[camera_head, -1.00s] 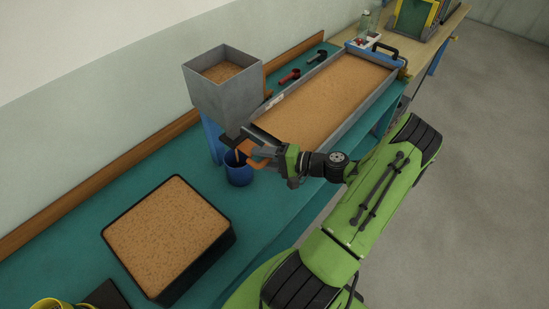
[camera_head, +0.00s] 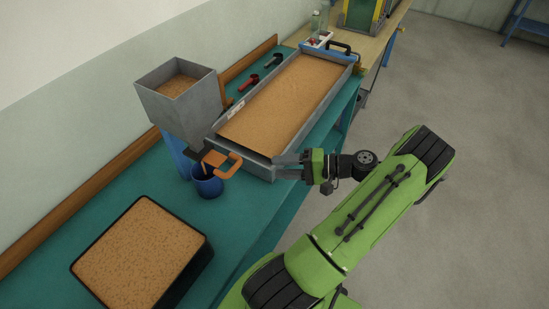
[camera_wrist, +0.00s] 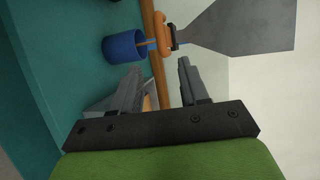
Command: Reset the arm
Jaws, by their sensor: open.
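My gripper (camera_head: 288,167) is open and empty beside the near end of the long sand-filled tray (camera_head: 222,146), to the right of the orange handle. The orange handle (camera_head: 236,164) sits below the grey hopper (camera_head: 183,112). A thin stream of sand runs from under the hopper into the blue cup (camera_head: 207,184). In the wrist view, the two fingers (camera_wrist: 160,85) stand apart with nothing between them. The blue cup (camera_wrist: 122,47) and orange handle (camera_wrist: 164,37) show beyond the fingertips there, clear of them.
A black-rimmed box of sand (camera_head: 195,262) stands at the front left of the teal bench (camera_head: 115,187). A red tool (camera_head: 249,83) and a dark tool (camera_head: 273,61) lie behind the tray. The floor (camera_head: 450,200) at right is open.

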